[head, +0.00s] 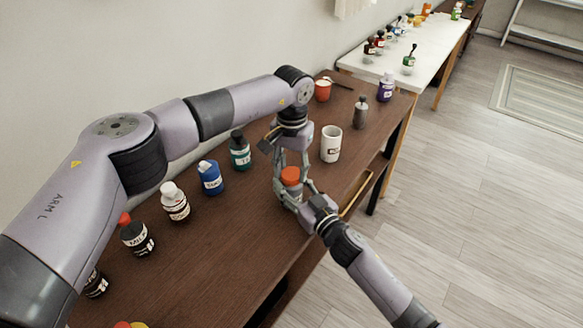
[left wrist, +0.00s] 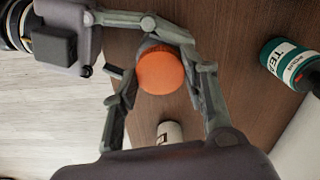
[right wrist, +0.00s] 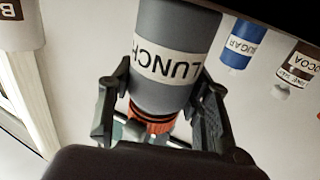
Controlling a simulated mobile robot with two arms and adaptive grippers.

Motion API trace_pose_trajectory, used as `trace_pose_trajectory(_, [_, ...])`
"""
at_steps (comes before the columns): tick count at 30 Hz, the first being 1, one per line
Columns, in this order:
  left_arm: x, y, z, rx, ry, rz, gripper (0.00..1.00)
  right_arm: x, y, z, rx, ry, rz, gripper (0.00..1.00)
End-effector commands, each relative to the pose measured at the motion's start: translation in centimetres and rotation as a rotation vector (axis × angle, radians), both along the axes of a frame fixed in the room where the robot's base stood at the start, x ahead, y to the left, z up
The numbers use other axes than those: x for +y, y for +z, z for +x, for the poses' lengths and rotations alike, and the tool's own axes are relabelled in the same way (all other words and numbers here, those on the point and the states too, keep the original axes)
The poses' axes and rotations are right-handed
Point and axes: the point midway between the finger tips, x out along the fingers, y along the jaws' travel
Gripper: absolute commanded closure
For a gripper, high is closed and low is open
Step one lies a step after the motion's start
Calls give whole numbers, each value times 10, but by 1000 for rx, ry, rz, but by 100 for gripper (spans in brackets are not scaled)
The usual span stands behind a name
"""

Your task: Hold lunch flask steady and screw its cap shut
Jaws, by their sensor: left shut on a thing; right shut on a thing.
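The grey lunch flask (right wrist: 172,45) bears a white "LUNCH" label and appears inverted in the right wrist view. Its orange cap (head: 290,175) sits on the flask's mouth, with dark ring lines near the joint in the right wrist view. My right gripper (head: 292,200) is shut on the flask body from the side; its fingers flank the flask. My left gripper (head: 288,170) reaches down from above and is shut on the cap, which shows round between its fingers in the left wrist view (left wrist: 162,70). Most of the flask is hidden by the grippers in the head view.
A teal bottle (head: 240,152), a blue bottle (head: 210,178) and several other bottles line the wall side. A grey bottle (head: 360,113) and a red cup (head: 323,90) stand farther back.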

Motion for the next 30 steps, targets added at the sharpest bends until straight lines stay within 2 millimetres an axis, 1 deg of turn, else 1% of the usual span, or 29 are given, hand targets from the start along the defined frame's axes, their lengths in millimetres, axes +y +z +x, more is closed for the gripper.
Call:
trace_pose_trajectory(3, [0,1,1,-3,-95,-1,70,0,-1,-1,1,1,-1,100])
trace_pose_trajectory(5, [0,1,1,-3,-118,-1,70,0,-1,-1,1,1,-1,100])
trace_pose_trajectory(14, [0,1,1,-3,-124,-1,70,1,-1,-1,1,2,-1,100])
trace_pose_trajectory(15, [0,1,1,-3,-124,-1,57,1,-1,-1,1,2,-1,100])
trace_pose_trajectory(23, [0,0,1,-2,-123,0,39,0,-1,-1,1,1,-1,100])
trace_pose_trajectory(30, [0,0,0,-1,-124,-1,39,0,-1,0,1,1,-1,100])
